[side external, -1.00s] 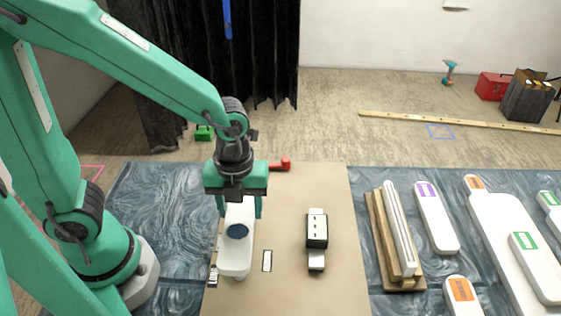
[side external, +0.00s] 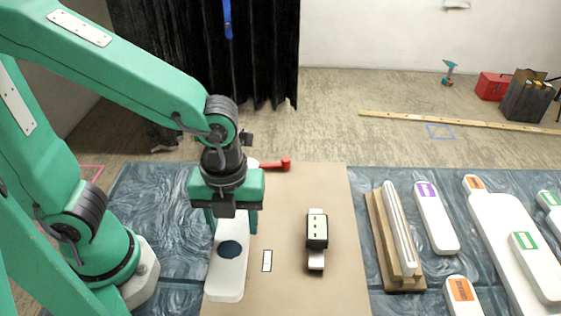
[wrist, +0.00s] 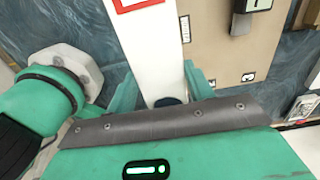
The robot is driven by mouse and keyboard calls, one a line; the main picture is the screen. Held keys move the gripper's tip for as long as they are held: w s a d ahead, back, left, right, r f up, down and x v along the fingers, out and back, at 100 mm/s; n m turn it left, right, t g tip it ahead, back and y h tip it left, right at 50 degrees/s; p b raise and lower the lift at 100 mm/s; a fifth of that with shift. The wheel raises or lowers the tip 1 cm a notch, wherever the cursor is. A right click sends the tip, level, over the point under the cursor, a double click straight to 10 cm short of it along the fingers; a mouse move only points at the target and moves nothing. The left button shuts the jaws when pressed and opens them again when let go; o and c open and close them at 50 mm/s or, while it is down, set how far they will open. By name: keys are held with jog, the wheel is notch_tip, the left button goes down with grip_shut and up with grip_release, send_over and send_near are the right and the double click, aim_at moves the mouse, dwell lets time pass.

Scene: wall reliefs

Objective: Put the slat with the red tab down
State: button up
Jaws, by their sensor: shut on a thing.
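My gripper (side external: 231,222) is shut on a white slat (side external: 227,277), one finger on each side of it. In the side view the slat lies lengthwise toward the camera over the left part of the tan board (side external: 345,285) and shows a dark blue oval. I cannot tell whether its underside touches the board. In the wrist view the slat (wrist: 153,50) runs up from between the fingers of my gripper (wrist: 165,85), and a red-edged tab (wrist: 135,4) shows at the top edge, partly cut off. No red tab shows on it in the side view.
A black-and-white block (side external: 317,232) and a small white label (side external: 267,261) are on the board. A red handle (side external: 278,164) is at its far edge. A wooden rack (side external: 378,235) holds white bars. Slats with purple (side external: 437,225), orange and green tabs lie on the right.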

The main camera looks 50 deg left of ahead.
jog(key=shift+n, duration=0.4)
jog(key=n, duration=0.4)
jog(key=shift+w, duration=0.1)
jog(key=n, duration=0.8)
jog(key=shift+w+a+n, duration=0.1)
jog(key=shift+n, duration=0.2)
jog(key=n, duration=0.9)
jog(key=shift+w+n, duration=0.1)
jog(key=shift+n, duration=0.2)
jog(key=n, duration=0.4)
jog(key=shift+a+r, duration=0.1)
jog(key=n, duration=0.4)
jog(key=shift+w+n, duration=0.15)
jog(key=shift+n, duration=0.15)
jog(key=n, duration=0.4)
